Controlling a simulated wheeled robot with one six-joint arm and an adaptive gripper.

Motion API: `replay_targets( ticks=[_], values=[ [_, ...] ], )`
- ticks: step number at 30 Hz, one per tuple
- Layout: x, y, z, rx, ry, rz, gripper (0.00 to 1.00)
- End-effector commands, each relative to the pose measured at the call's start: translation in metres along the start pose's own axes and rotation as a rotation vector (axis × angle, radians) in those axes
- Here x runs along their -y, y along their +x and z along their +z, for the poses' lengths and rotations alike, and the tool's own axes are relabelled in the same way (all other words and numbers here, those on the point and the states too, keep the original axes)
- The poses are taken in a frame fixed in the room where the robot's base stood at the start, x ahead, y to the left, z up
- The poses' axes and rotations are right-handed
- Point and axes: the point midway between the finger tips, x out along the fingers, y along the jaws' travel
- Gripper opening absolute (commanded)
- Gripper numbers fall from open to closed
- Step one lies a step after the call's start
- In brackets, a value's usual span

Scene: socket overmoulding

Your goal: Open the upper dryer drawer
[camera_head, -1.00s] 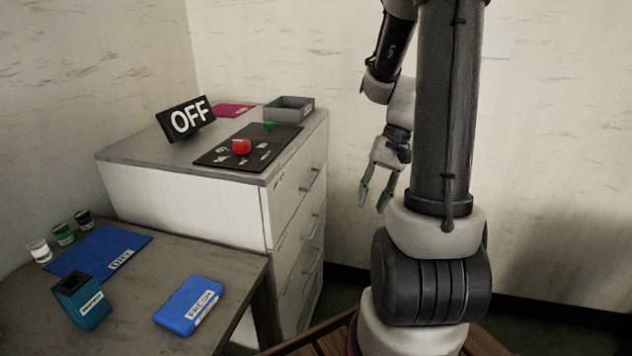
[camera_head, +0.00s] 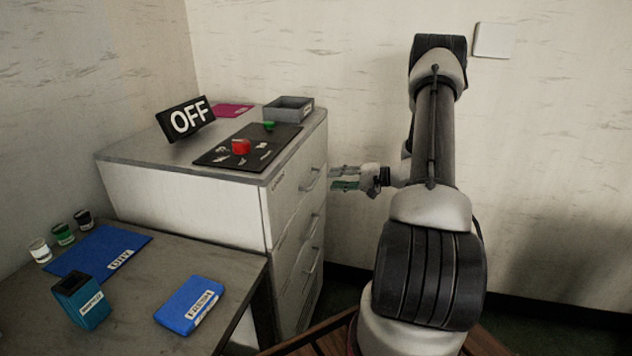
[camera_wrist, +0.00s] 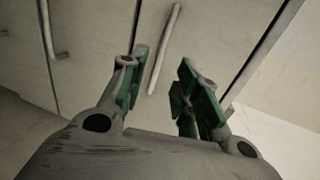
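The dryer is a white cabinet (camera_head: 185,205) with a grey top and several drawers on its right-facing front. The upper drawer (camera_head: 296,198) is shut, and its bar handle (camera_head: 313,180) stands out near the top. My gripper (camera_head: 335,178) is open and level with that handle, a little to its right. In the wrist view, the gripper's two green-padded fingers (camera_wrist: 160,88) are spread, and a handle bar (camera_wrist: 165,48) lies ahead between them, apart from both. A second handle (camera_wrist: 47,30) shows at the upper left.
On the cabinet are an OFF sign (camera_head: 186,118), a black panel with a red button (camera_head: 241,147), and a grey tray (camera_head: 289,108). A table (camera_head: 140,310) at left holds a blue mat (camera_head: 90,252), a teal holder (camera_head: 82,300) and a blue box (camera_head: 190,304).

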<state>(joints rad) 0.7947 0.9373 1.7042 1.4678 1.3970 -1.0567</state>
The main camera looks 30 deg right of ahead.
Motion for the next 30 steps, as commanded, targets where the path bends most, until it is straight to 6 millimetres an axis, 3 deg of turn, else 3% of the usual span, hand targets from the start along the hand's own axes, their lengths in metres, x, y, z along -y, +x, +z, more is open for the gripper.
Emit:
replay_targets(
  ticks=[15,25,26,30],
  values=[
    [-0.001,0.071,0.002,0.005,-0.009,0.004,0.32],
    [-0.001,0.077,0.002,0.003,-0.008,0.004,0.32],
    [-0.001,0.077,0.002,0.003,-0.008,0.004,0.3],
    [-0.001,0.077,0.002,0.003,-0.008,0.004,0.05]
  ],
)
